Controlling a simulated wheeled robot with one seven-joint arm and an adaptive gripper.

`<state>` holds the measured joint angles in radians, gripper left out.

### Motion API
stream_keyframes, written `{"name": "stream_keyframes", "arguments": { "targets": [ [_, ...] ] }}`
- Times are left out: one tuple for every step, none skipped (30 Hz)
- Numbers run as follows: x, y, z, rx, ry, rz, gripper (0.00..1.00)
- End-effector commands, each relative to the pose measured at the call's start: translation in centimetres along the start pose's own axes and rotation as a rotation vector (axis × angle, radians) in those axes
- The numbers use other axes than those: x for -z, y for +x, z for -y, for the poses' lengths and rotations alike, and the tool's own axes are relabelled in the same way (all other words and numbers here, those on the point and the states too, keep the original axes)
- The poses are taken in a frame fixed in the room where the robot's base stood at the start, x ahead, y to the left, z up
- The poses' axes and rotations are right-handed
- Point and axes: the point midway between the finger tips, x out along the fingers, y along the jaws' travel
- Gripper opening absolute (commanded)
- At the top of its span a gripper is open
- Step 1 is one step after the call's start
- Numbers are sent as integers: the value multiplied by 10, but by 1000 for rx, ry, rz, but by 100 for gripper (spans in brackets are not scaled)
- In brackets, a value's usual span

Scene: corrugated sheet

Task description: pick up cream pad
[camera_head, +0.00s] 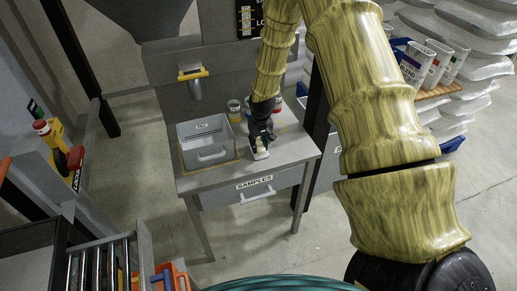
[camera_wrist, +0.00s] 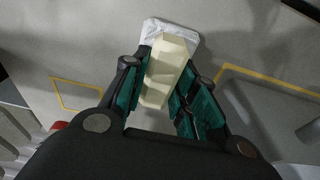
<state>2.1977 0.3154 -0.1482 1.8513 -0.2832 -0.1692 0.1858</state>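The cream pad (camera_wrist: 168,68) is a pale, narrow block with bevelled edges. In the wrist view it lies between the two teal-lined fingers of my gripper (camera_wrist: 163,88), which point down over it. The fingers are about a pad's width apart and very close to its sides; I cannot tell whether both press on it. A whitish, crumpled-looking piece (camera_wrist: 156,27) shows beneath and beyond the pad. In the head view my dark gripper (camera_head: 262,138) is low over the grey table (camera_head: 285,153), with a small pale piece (camera_head: 261,151) at its tips.
A grey open bin (camera_head: 208,143) with a handle stands just left of my gripper, within a yellow outline. A jar (camera_head: 234,111) stands behind it, and red-topped items stand behind the gripper. A drawer labelled SAMPLES (camera_head: 252,191) is under the tabletop. The front right tabletop is clear.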

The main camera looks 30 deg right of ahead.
Motion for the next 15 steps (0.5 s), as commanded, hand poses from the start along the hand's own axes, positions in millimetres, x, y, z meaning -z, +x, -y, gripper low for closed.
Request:
{"name": "stream_keyframes", "arguments": {
  "targets": [
    [0,0,0,0,0,0,4],
    [0,0,0,0,0,0,4],
    [0,0,0,0,0,0,4],
    [0,0,0,0,0,0,4],
    [0,0,0,0,0,0,4],
    [0,0,0,0,0,0,4],
    [0,0,0,0,0,0,4],
    [0,0,0,0,0,0,4],
    [0,-1,0,0,0,-1,4],
    [1,-2,0,0,0,-1,4],
    [1,-3,0,0,0,-1,4],
    [1,-4,0,0,0,-2,4],
    [2,-6,0,0,0,-2,4],
    [2,-8,0,0,0,-2,4],
    [2,-10,0,0,0,-2,4]
  ]
}}
